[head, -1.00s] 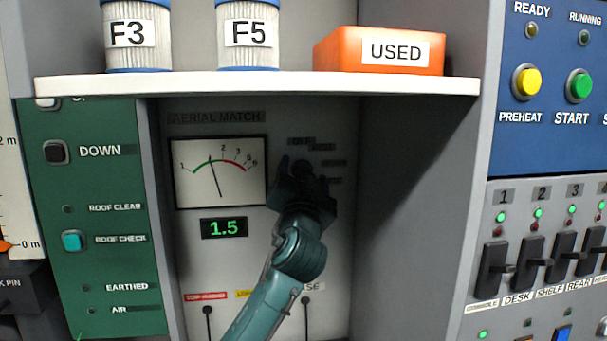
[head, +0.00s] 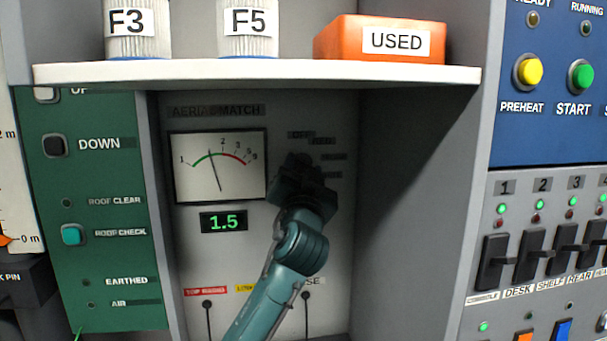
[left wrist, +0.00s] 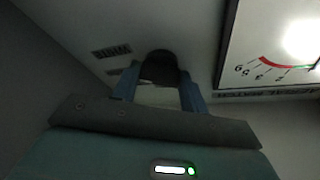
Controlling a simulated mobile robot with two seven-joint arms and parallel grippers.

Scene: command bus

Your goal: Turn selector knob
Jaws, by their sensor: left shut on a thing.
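The selector knob (left wrist: 160,68) is a dark round knob on the grey back panel of the recess, under the shelf. In the head view it is mostly hidden by my gripper and in shadow, with small dark labels around its upper right. My left gripper (head: 300,168) reaches up to it from below. In the left wrist view its two blue fingers (left wrist: 158,92) are shut on the knob, one on each side. The knob's pointer direction cannot be made out. My right gripper is not in view.
The meter (head: 219,165) and a green 1.5 readout (head: 223,221) are left of the gripper. A white shelf (head: 260,74) overhangs, holding white canisters and an orange USED box (head: 380,40). Side walls enclose the recess. Switch panels flank it.

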